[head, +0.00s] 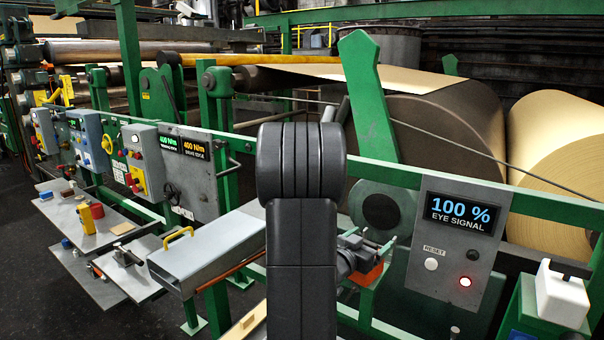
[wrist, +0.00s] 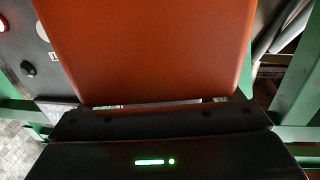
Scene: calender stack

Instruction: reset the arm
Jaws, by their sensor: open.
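My arm rises through the middle of the head view as a black column, hiding part of what lies behind it. My gripper (wrist: 160,122) shows as a dark body with a green light along the bottom of the wrist view. It is open; its fingertips are not clear there. A smooth orange-red block (wrist: 160,50) fills the upper middle of the wrist view, right in front of the gripper. An orange-red part (head: 368,276) also shows just right of my arm in the head view. I cannot tell whether the gripper touches the block.
A grey panel (head: 455,250) reading 100 % EYE SIGNAL stands to the right, with a white RESET button (head: 431,264) and lit red lamp (head: 466,282). Green rails (head: 375,172) and large rolls (head: 450,120) lie behind. A grey box (head: 205,255) and shelves (head: 100,238) are left.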

